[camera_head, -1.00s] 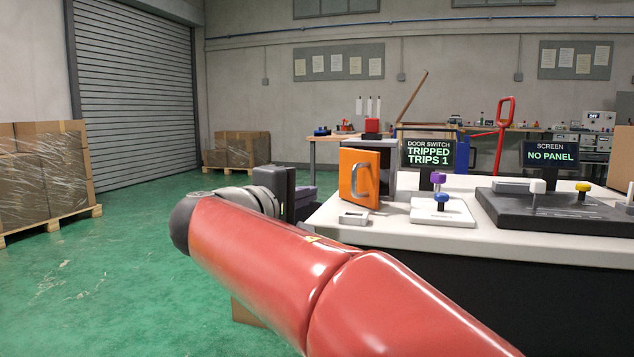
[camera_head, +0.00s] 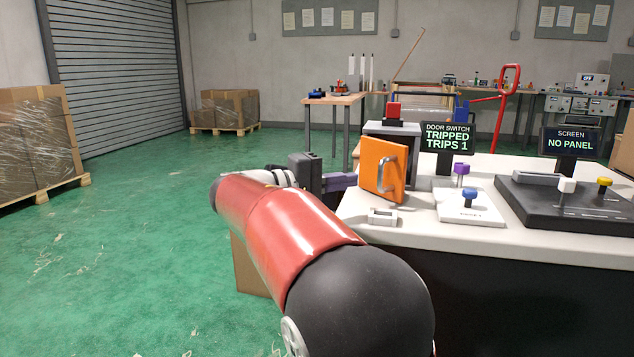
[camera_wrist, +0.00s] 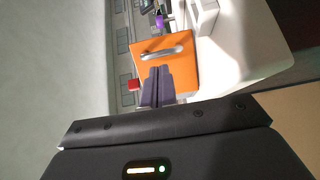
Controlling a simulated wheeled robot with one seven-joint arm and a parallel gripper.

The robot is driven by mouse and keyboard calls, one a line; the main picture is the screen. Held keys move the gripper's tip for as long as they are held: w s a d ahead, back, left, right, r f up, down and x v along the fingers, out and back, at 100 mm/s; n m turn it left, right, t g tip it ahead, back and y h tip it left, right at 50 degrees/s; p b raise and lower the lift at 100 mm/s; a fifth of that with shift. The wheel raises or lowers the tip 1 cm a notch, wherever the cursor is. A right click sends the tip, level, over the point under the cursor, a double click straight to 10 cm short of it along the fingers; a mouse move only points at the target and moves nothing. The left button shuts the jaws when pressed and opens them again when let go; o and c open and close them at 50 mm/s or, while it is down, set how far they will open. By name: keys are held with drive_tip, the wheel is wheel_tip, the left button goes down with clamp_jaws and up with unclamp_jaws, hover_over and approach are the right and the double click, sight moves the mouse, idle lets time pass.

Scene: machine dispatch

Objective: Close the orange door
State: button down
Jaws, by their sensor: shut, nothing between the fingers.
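The orange door (camera_head: 372,163) with its grey bar handle (camera_head: 386,174) stands swung out at an angle in front of a small grey box (camera_head: 400,130) on the white table. The orange door also shows in the wrist view (camera_wrist: 178,68), with its handle side in sight. My gripper (camera_head: 346,181) is just left of the door, its purple fingers shut and empty. In the wrist view my gripper (camera_wrist: 160,72) overlaps the door's near part below the handle; I cannot tell whether it touches. A screen (camera_head: 448,137) reads "DOOR SWITCH TRIPPED TRIPS 1".
A small grey bracket (camera_head: 382,217) lies on the table before the door. A white base with purple and blue knobs (camera_head: 470,207) stands to the right, with a black panel (camera_head: 570,205) beyond. Green floor is open at left.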

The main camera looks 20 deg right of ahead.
sight(382, 179)
drive_tip(key=d, duration=0.4)
drive_tip(key=shift+w+d, duration=0.2)
drive_tip(key=shift+d, duration=0.2)
drive_tip(key=shift+d+f+t, duration=0.15)
drive_tip(key=shift+f+t, duration=0.05)
drive_tip(key=shift+t, duration=0.1)
drive_tip(key=b, duration=0.1)
drive_tip(key=d+n+t+b, duration=0.1)
drive_tip(key=shift+s+d+f+t+b, duration=0.1)
drive_tip(key=shift+s+d+t+b, duration=0.1)
drive_tip(key=shift+s+t+b, duration=0.15)
drive_tip(key=shift+s+d, duration=0.1)
drive_tip(key=shift+d, duration=0.45)
drive_tip(key=shift+r, duration=0.25)
drive_tip(key=shift+a, duration=0.1)
